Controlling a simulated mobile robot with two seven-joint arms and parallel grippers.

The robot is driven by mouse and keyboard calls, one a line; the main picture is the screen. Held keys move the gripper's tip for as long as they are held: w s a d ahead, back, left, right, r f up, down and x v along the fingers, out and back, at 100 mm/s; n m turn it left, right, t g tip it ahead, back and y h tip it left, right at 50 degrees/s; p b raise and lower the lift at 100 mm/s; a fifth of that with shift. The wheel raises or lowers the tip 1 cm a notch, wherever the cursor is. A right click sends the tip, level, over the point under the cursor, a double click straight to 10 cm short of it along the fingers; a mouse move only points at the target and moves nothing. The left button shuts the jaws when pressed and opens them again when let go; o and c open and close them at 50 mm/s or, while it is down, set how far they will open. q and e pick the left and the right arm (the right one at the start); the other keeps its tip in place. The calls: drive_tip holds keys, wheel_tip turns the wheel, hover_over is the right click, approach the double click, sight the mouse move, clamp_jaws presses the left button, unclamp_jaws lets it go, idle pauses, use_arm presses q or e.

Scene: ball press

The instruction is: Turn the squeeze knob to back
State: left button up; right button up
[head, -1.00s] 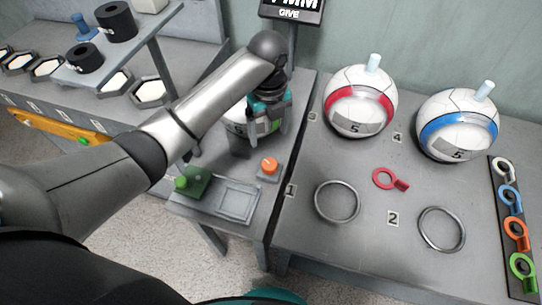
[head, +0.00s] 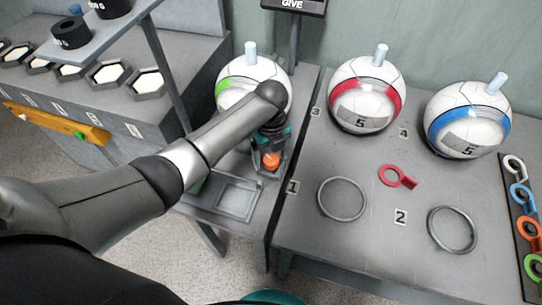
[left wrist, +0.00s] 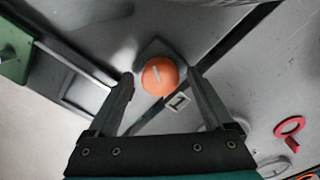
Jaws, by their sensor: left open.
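The squeeze knob is an orange round knob (head: 271,160) with a pale line on its top, on a small grey base on the narrow grey table. In the left wrist view the orange knob (left wrist: 160,76) sits between and just beyond the fingertips. My left gripper (head: 272,158) is open above and around the knob, its fingers pointing down. It also shows in the left wrist view (left wrist: 164,84), with one finger on each side of the knob. I cannot tell whether a finger touches it. My right gripper is not in view.
A ball with a green band (head: 236,80) stands behind my left wrist. A green block (left wrist: 14,50) and a grey tray (head: 238,196) are beside the knob. Balls with red (head: 366,95) and blue (head: 467,119) bands, metal rings (head: 342,199) and a red tag (head: 391,175) are on the right table.

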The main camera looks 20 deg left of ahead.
use_arm(q)
clamp_jaws()
idle(0.6)
